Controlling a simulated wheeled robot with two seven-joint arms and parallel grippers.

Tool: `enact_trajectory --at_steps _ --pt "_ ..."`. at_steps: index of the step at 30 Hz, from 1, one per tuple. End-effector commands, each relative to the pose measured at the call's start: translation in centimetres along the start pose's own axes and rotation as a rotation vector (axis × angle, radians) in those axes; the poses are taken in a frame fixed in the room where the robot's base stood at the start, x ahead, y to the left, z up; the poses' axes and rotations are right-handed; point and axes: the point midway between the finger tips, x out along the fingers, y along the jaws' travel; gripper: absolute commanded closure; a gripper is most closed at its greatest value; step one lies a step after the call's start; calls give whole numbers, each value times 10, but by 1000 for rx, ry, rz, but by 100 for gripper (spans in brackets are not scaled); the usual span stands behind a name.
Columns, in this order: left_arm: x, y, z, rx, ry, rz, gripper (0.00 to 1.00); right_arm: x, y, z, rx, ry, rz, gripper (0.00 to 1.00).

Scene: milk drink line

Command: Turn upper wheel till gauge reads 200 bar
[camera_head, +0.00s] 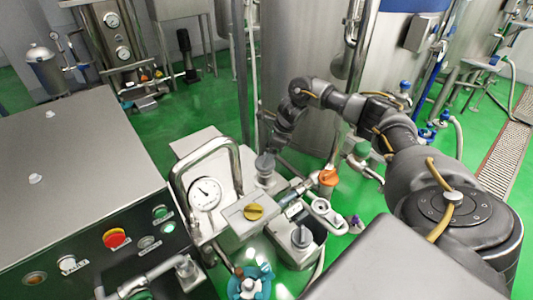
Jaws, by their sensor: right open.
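The pressure gauge (205,194) has a round white dial with a dark needle, framed by a bent steel pipe. Its numbers are too small to read. A blue handwheel (262,272) shows at the bottom, low in front of the steel block. I cannot tell which wheel is the upper one. My right arm comes in from the right and bends down behind the block. My right gripper (268,145) is open near the grey capped post on the block; its fingertips are small and partly hidden, and I cannot tell if they touch anything. My left gripper is out of view.
A steel control cabinet (70,170) with a red button (115,238) and green buttons fills the left. A yellow knob (254,212), an orange valve handle (328,176) and pipes crowd the block. A large steel tank (300,50) stands behind. Green floor (200,100) is open at back left.

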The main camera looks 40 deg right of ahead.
Motion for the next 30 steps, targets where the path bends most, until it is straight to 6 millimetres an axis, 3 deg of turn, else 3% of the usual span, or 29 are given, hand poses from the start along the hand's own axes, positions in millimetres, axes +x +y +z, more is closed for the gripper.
enact_trajectory --at_steps 6,16,26,30 --pt "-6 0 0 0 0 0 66 21 0 0 1 0 0 16" --pt "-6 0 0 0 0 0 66 25 0 0 0 0 -1 16" --pt "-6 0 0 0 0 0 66 25 0 0 0 0 -1 58" --pt "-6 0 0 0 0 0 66 25 0 0 2 0 -2 61"
